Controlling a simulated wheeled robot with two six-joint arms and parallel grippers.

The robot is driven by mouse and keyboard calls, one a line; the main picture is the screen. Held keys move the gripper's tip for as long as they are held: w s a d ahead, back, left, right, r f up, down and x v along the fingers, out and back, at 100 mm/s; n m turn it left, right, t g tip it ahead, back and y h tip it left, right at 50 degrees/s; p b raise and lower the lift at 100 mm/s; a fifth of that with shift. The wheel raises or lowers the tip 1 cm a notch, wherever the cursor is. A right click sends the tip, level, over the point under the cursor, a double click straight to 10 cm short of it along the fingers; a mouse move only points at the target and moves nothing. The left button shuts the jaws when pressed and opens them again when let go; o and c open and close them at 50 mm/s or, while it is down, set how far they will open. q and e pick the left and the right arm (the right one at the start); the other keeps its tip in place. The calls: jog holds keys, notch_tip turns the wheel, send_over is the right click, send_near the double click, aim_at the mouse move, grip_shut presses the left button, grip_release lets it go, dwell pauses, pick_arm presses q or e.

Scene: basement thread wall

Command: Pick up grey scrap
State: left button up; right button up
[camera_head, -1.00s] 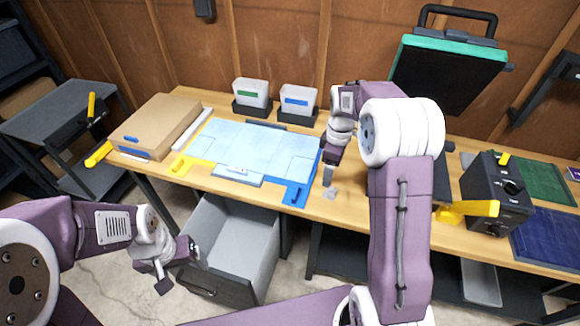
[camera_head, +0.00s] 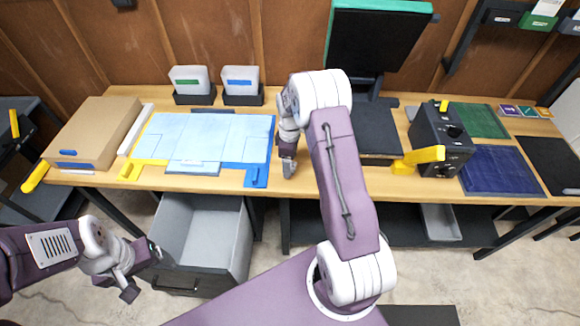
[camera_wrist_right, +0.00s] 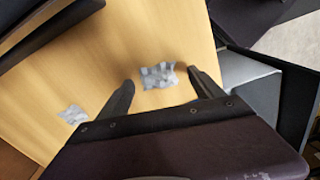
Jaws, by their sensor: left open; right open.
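In the right wrist view, a crumpled grey scrap (camera_wrist_right: 158,75) lies on the wooden tabletop, between and slightly beyond my right gripper's fingertips. A second grey scrap (camera_wrist_right: 73,114) lies outside the fingers, to the left. My right gripper (camera_wrist_right: 164,84) is open and empty. In the head view my right gripper (camera_head: 287,172) points down at the bench's front edge, right of the blue-cornered mat; I cannot make out the scraps there. My left gripper (camera_head: 143,270) is open and empty, low in front of the open drawer.
The light blue mat (camera_head: 197,138) covers the bench left of my right gripper. A black machine (camera_head: 440,140) with a yellow handle stands right. An open grey drawer (camera_head: 205,235) juts out below.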

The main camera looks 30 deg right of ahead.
jog(key=shift+w+f, duration=0.15)
jog(key=shift+f, duration=0.35)
jog(key=shift+w+f, duration=0.15)
jog(key=shift+w, duration=0.05)
jog(key=shift+s, duration=0.2)
jog(key=c, duration=1.3)
jog(key=shift+c, duration=0.5)
pick_arm(q)
jog(key=shift+w+r, duration=0.1)
jog(key=shift+w, duration=0.15)
pick_arm(e)
notch_tip(320, 180, up, 10)
